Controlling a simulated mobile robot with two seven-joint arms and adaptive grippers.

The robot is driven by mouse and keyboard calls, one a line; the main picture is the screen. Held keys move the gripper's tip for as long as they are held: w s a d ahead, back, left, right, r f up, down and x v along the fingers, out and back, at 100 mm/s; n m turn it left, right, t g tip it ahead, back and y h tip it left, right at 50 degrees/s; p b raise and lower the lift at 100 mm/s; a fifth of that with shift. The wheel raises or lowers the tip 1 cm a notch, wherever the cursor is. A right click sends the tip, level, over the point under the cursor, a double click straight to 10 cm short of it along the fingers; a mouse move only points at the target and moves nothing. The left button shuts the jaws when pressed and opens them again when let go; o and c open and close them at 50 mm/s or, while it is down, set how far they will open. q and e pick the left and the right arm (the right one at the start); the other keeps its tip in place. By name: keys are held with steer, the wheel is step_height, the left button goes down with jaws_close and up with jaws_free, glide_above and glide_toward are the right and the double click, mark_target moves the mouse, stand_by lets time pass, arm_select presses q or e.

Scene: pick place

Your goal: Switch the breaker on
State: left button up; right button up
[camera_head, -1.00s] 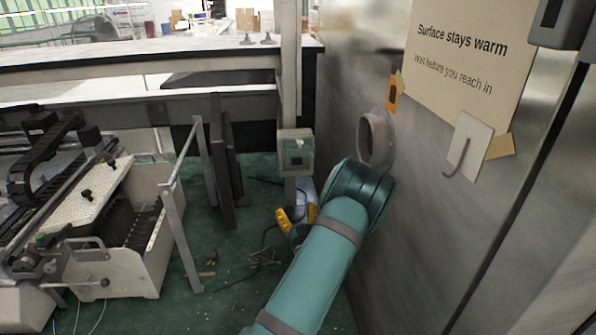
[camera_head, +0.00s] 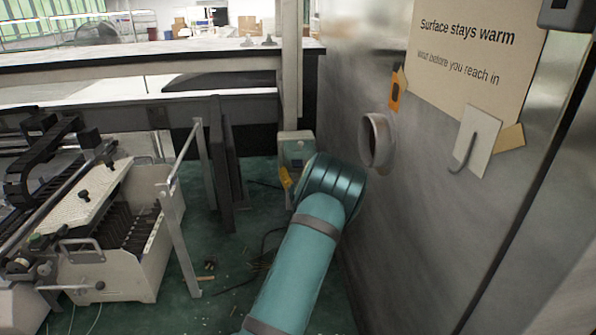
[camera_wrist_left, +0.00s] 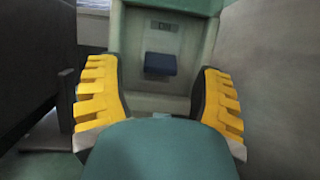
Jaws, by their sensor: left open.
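The breaker is a pale grey-green box (camera_head: 296,146) on the post in the head view, partly hidden by my left arm. In the left wrist view its face (camera_wrist_left: 163,103) is close ahead, with a dark blue switch block (camera_wrist_left: 160,64) in a recess and an ON label (camera_wrist_left: 165,26) above it. My left gripper (camera_wrist_left: 160,90) is open and empty. Its yellow fingers stand left and right of the switch, apart from it. In the head view only one yellow finger (camera_head: 286,179) shows, at the box's lower edge. My right gripper is out of view.
A metal wall (camera_head: 400,220) with a round port (camera_head: 374,140), a hook plate (camera_head: 474,141) and a warning sign (camera_head: 465,60) stands close right of the arm. A dark upright panel (camera_head: 222,165) and a white machine (camera_head: 140,240) stand to the left. Debris lies on the green floor.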

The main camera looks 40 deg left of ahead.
arm_select(q)
steer(key=shift+w+a+r, duration=0.25)
steer(key=shift+w+a, duration=0.1)
jaws_close()
